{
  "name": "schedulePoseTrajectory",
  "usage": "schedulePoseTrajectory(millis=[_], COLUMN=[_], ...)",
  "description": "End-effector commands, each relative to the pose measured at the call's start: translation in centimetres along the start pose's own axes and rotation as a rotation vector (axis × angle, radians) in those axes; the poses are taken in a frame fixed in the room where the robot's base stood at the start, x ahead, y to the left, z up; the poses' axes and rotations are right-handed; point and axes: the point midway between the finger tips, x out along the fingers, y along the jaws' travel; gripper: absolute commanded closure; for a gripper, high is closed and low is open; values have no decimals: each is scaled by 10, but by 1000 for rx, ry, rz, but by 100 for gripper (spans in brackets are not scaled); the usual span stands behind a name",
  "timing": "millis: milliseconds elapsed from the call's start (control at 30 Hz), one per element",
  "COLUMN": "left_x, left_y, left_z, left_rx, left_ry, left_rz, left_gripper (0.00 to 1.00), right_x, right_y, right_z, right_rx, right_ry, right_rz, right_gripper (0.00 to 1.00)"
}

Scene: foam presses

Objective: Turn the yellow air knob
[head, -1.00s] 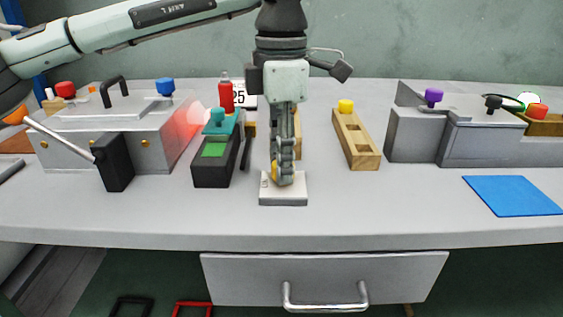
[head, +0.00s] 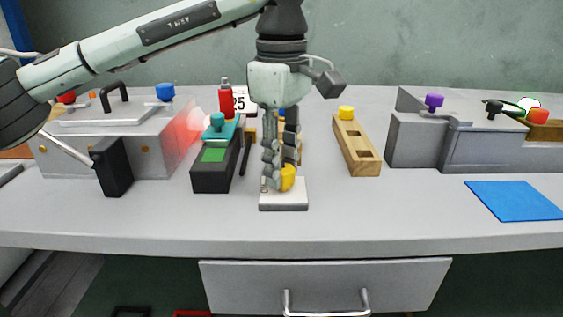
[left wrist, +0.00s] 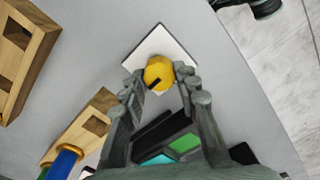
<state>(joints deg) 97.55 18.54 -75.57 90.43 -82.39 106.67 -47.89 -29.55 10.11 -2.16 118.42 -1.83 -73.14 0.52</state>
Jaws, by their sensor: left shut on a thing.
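The yellow air knob (head: 288,178) stands on a white square base (head: 284,201) near the front middle of the table. In the left wrist view the yellow knob (left wrist: 159,74) shows a dark mark on its top, with the white base (left wrist: 150,42) under it. My left gripper (head: 280,180) points down over the base and is shut on the knob. In the left wrist view its two fingers (left wrist: 160,82) lie on either side of the knob. The fingers hide part of the knob in the head view. My right gripper is not in view.
A black box with a green panel (head: 212,172) stands left of my gripper. A wooden block with a yellow peg (head: 358,150) stands to the right. Grey presses (head: 482,145) stand farther right, and a blue mat (head: 515,201) lies in front of them.

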Motion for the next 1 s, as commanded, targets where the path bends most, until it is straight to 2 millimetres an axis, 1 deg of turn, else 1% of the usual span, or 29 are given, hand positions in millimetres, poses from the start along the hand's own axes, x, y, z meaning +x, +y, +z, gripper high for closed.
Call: schedulePoseTrajectory(millis=[267, 633, 667, 700, 800, 833, 1000], left_x=[0, -1, -1, -1, 0, 0, 0], left_y=[0, 0, 0, 0, 0, 0, 0], left_z=[0, 0, 0, 0, 0, 0, 0], left_rx=[47, 50, 50, 50, 49, 49, 49], left_ry=[1, 1, 1, 1, 1, 1, 0], left_rz=[1, 1, 1, 1, 1, 1, 1], left_gripper=[99, 99, 68, 63, 50, 49, 49], right_x=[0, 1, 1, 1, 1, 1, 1], right_y=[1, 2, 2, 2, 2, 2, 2], right_z=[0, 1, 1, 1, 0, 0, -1], right_rx=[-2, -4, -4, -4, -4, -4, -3], right_ry=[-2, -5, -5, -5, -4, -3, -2], right_rz=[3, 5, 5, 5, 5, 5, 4], right_gripper=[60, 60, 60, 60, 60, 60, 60])
